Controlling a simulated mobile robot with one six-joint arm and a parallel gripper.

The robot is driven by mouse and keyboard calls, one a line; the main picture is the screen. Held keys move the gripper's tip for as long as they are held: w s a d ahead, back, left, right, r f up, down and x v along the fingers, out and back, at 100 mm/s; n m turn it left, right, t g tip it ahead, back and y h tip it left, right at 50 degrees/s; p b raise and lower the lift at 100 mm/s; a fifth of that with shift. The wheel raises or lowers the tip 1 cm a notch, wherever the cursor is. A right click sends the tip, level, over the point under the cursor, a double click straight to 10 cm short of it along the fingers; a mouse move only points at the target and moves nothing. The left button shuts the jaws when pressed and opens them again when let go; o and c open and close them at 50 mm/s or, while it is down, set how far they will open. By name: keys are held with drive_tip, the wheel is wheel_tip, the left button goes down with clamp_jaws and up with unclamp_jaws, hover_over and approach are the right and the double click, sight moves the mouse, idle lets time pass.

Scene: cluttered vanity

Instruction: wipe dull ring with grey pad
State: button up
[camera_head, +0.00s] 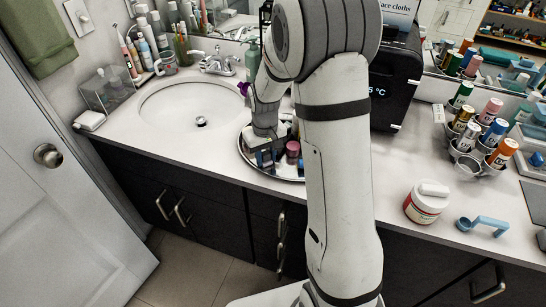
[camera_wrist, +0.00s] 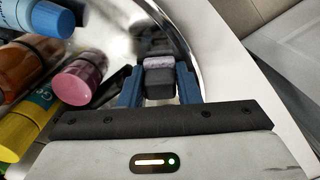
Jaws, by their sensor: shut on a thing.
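My gripper (camera_head: 266,158) is low over the round mirrored tray (camera_head: 292,178) on the counter beside the sink. In the wrist view my gripper's blue fingers (camera_wrist: 159,88) are closed on a small dark block with a speckled grey face, which I take for the grey pad (camera_wrist: 158,63). The pad is at the tray's shiny surface, close to its curved rim (camera_wrist: 192,50); whether it touches cannot be told. The dark shape beyond it looks like a reflection. I cannot make out the dull ring; my gripper and arm hide much of the tray.
Several bottles lie close on the left in the wrist view, including a pink-capped one (camera_wrist: 79,80) and a blue-capped one (camera_wrist: 52,18). The sink (camera_head: 190,108) is left of the tray. A white jar (camera_head: 426,202) and blue scoop (camera_head: 482,225) stand right of my arm.

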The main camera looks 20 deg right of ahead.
drive_tip(key=shift+a, duration=0.15)
drive_tip(key=shift+w+a+r+p, duration=0.1)
drive_tip(key=shift+r+p, duration=0.4)
drive_tip(key=shift+r, duration=0.15)
drive_tip(key=shift+r+p, duration=1.45)
drive_tip(key=shift+r, duration=0.9)
drive_tip(key=shift+r+p, duration=1)
drive_tip(key=shift+r, duration=0.55)
drive_tip(key=shift+f, duration=0.1)
